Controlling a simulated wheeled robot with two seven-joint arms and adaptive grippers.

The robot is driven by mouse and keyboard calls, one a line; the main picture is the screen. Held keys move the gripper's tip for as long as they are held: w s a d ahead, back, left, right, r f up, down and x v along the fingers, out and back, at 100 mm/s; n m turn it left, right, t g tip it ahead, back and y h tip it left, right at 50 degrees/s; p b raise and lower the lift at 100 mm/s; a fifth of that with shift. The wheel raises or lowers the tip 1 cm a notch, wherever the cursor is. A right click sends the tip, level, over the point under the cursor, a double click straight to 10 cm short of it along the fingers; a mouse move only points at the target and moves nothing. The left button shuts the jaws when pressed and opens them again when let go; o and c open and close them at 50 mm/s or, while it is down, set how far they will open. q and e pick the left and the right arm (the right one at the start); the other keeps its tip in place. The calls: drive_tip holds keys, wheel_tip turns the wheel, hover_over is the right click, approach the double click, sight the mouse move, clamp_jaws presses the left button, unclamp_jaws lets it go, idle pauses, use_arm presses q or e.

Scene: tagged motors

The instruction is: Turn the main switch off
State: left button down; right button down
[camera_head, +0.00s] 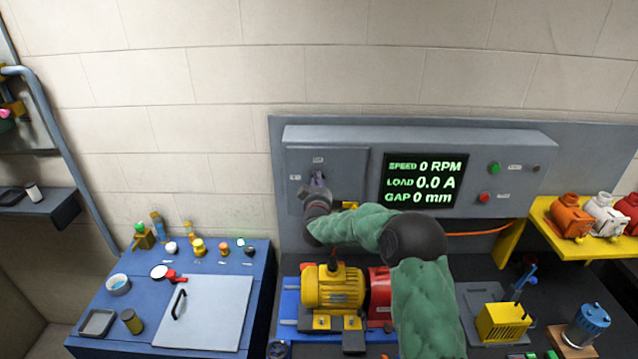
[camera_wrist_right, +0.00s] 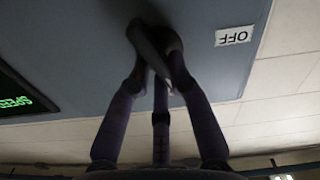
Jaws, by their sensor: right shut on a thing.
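The main switch is on the left part of the grey wall panel (camera_head: 350,137). Its dark handle (camera_wrist_right: 160,55) shows in the right wrist view between my fingers. My right gripper (camera_head: 318,182) is at the switch, with its fingers (camera_wrist_right: 158,68) shut on the handle. The handle looks slanted in the wrist view; its exact angle is partly hidden by my fingers. An OFF label (camera_wrist_right: 233,37) appears upside down to the right of the handle in the wrist view. Small labels also sit above and left of the switch in the head view. My left gripper is not in view.
The display (camera_head: 424,184) reads 0 RPM, 0.0 A and 0 mm. A green button (camera_head: 494,168) and a red button (camera_head: 484,197) are to its right. A yellow motor (camera_head: 333,287) stands below my right arm. A blue cabinet (camera_head: 110,318) with small items is at left.

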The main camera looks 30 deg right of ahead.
drive_tip(key=shift+w+a+f+n+p, duration=0.15)
drive_tip(key=shift+n+p, duration=0.45)
drive_tip(key=shift+n, duration=1.7)
drive_tip(key=shift+a+n+p, duration=0.15)
drive_tip(key=shift+n+p, duration=0.45)
drive_tip(key=shift+n, duration=1.7)
drive_tip(key=shift+w+a+f+n+p, duration=0.15)
drive_tip(key=shift+n+p, duration=0.45)
drive_tip(key=shift+n, duration=1.7)
drive_tip(key=c, duration=1.1)
unclamp_jaws()
drive_tip(key=shift+c, duration=0.2)
drive_tip(key=v, duration=1.2)
